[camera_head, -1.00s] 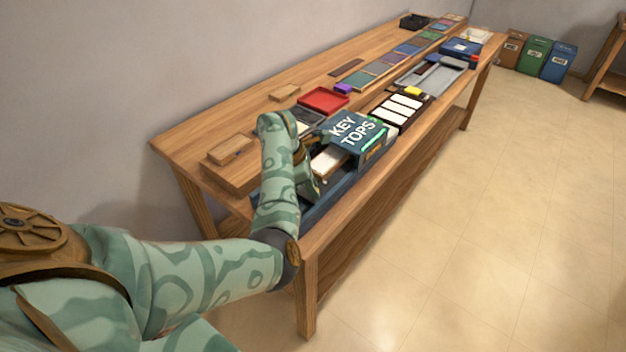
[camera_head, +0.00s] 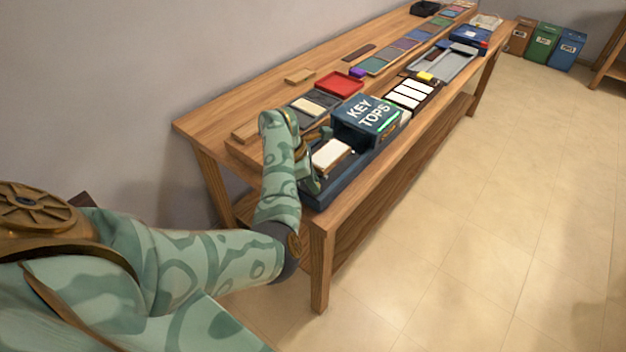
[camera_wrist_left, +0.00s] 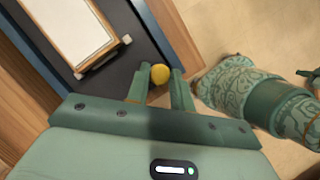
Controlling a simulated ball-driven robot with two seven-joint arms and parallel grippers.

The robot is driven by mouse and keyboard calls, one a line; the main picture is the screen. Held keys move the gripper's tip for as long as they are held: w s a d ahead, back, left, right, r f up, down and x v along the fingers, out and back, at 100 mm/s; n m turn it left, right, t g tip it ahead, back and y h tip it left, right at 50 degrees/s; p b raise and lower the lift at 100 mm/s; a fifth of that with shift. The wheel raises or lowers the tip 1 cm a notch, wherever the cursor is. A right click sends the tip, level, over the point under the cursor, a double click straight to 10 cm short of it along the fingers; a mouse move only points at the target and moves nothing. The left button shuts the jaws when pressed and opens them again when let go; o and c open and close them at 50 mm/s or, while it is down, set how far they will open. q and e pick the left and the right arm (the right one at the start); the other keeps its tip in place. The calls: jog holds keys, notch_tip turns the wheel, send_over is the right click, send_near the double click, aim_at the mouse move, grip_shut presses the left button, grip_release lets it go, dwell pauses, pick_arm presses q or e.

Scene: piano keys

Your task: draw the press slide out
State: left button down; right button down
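The press (camera_head: 368,116) is a dark blue box with KEY TOPS on its lid, standing at the near edge of the bench. Its slide (camera_head: 333,153) sticks out of the open front toward my arm and carries a white key top, which also shows in the left wrist view (camera_wrist_left: 75,27). A round yellow knob (camera_wrist_left: 160,74) is at the slide's near end. My left gripper (camera_wrist_left: 161,86) has a finger on each side of the knob, seemingly touching it. In the head view my left gripper (camera_head: 311,172) partly hides the slide's near end.
The wooden bench (camera_head: 330,246) runs away to the right. A red tray (camera_head: 339,83), a tray of white keys (camera_head: 410,95) and a grey tray (camera_head: 440,66) lie beyond the press. The floor in front is clear.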

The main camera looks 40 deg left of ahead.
pick_arm(q)
jog(key=c, duration=1.3)
grip_release()
jog(key=shift+s+a+f, duration=0.1)
jog(key=shift+s+f, duration=0.1)
jog(key=shift+s, duration=0.05)
jog(key=shift+o, duration=0.3)
jog(key=shift+s+r, duration=0.1)
jog(key=shift+r, duration=0.15)
jog(key=p+v, duration=0.7)
jog(key=v, duration=0.9)
jog(key=shift+a, duration=0.1)
